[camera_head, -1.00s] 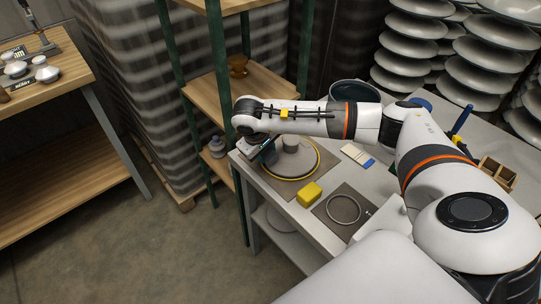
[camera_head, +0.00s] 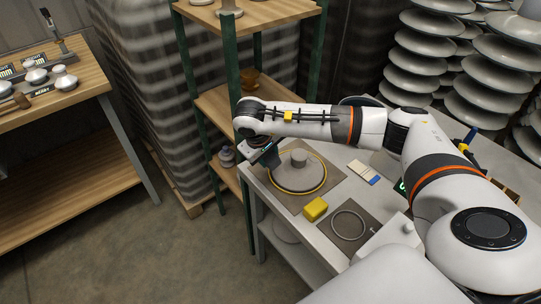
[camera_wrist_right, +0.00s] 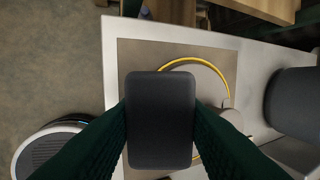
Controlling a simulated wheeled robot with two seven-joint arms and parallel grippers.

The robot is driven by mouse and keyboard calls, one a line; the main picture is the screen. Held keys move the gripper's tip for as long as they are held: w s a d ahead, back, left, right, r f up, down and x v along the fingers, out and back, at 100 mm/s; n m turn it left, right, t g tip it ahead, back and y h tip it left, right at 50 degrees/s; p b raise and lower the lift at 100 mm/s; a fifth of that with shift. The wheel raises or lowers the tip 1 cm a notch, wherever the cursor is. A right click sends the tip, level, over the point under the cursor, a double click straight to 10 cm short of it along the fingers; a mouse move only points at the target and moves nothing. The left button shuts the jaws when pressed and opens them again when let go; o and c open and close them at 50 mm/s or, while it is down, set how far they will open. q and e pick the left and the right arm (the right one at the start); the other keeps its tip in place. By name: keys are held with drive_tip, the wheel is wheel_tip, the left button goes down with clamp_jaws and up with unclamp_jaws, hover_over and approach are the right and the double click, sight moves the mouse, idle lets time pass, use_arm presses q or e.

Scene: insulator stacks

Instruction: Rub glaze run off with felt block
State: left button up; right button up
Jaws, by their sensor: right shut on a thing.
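My right gripper (camera_head: 266,153) is over the left part of the grey insulator disc (camera_head: 299,180) on the table. In the wrist view the green fingers of this gripper (camera_wrist_right: 160,125) are shut on a dark grey felt block (camera_wrist_right: 160,115). The block hides part of the disc (camera_wrist_right: 205,80) behind it. The disc has a raised round middle and lies inside a yellow ring (camera_head: 322,186) on a brown mat (camera_head: 334,178). I cannot make out a glaze run, nor whether the block touches the disc. My left gripper is out of view.
A white and blue item (camera_head: 363,172) lies behind. Wooden shelves (camera_head: 225,105) stand close at the left, with insulator stacks (camera_head: 415,65) behind.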

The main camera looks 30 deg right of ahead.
drive_tip(key=shift+a+r, duration=0.15)
drive_tip(key=shift+r, duration=0.2)
drive_tip(key=shift+p+v, duration=1.05)
drive_tip(key=shift+v, duration=0.5)
drive_tip(key=shift+w, duration=0.1)
